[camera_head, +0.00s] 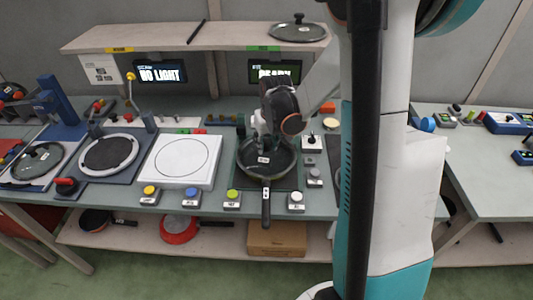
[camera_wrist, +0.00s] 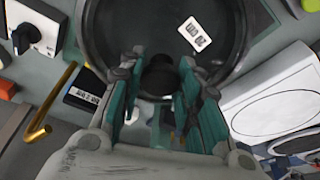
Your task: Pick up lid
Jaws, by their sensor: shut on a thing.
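A dark round lid with a white label (camera_head: 281,161) is at the frying pan, whose black handle (camera_head: 266,205) points toward the front. My gripper (camera_head: 265,139) comes down over the back part of the lid. In the wrist view my gripper (camera_wrist: 160,82) has its teal fingers on both sides of the lid's black knob (camera_wrist: 160,66) and is shut on it. The dark lid surface (camera_wrist: 120,28) fills the top of that view. I cannot tell whether the lid rests on the pan or is slightly raised. The fingertips are partly hidden in the head view.
A glass lid (camera_head: 299,30) lies on the upper shelf (camera_head: 150,40), and another lid (camera_head: 38,158) lies at the far left. A white plate unit (camera_head: 180,158) stands left of the pan. Buttons (camera_head: 232,198) line the front edge. A switch box (camera_head: 312,143) stands right of the pan.

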